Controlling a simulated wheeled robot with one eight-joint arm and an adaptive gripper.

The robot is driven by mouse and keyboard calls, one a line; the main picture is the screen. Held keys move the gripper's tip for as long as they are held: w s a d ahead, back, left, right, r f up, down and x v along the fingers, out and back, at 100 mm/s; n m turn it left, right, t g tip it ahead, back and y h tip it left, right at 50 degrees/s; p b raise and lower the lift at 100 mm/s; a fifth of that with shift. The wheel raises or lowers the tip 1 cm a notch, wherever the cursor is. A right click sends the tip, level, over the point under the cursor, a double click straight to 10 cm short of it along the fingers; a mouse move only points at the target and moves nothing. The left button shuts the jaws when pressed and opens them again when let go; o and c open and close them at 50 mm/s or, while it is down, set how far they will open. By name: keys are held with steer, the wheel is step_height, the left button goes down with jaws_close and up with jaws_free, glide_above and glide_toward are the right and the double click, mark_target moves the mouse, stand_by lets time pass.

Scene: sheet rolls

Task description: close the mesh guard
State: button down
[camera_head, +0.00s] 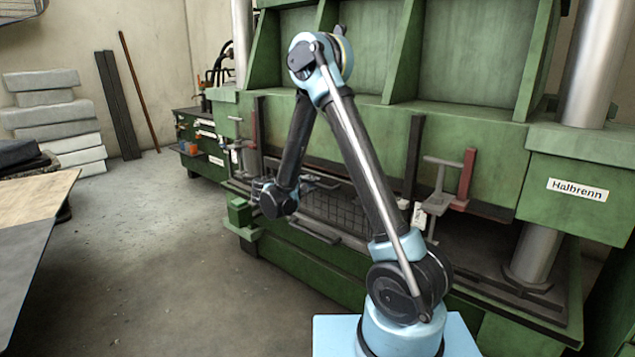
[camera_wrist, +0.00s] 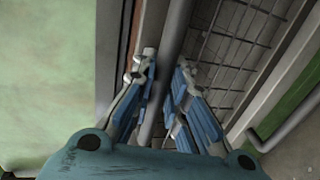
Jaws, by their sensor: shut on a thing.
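The mesh guard (camera_head: 335,209) is a dark wire grid low in the front opening of the green press, partly hidden by my arm in the head view. In the wrist view its grid (camera_wrist: 238,42) fills the upper right, with a grey round bar (camera_wrist: 176,22) running along its left side. My gripper (camera_wrist: 165,64) has its blue-padded fingers on both sides of this bar and is shut on it. In the head view my wrist is low in front of the press, left of the mesh; the fingers are hard to make out there.
The green press (camera_head: 460,135) rises behind my arm, with grey and red clamps (camera_head: 446,180) on its front to the right. A green box (camera_head: 239,212) sits at its left. A table (camera_head: 38,205) stands at far left. The floor (camera_head: 150,265) between is clear.

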steer(key=shift+s+d+f, duration=0.1)
steer(key=shift+s+f, duration=0.1)
steer(key=shift+f, duration=0.15)
steer(key=c, duration=1.6)
jaws_free()
steer(key=shift+o, duration=0.2)
steer(key=shift+w, duration=0.1)
steer(key=shift+s+a+r, duration=0.15)
steer(key=shift+s+a, duration=0.05)
steer(key=shift+a, duration=0.1)
steer(key=v, duration=1.1)
steer(key=shift+s+a, duration=0.1)
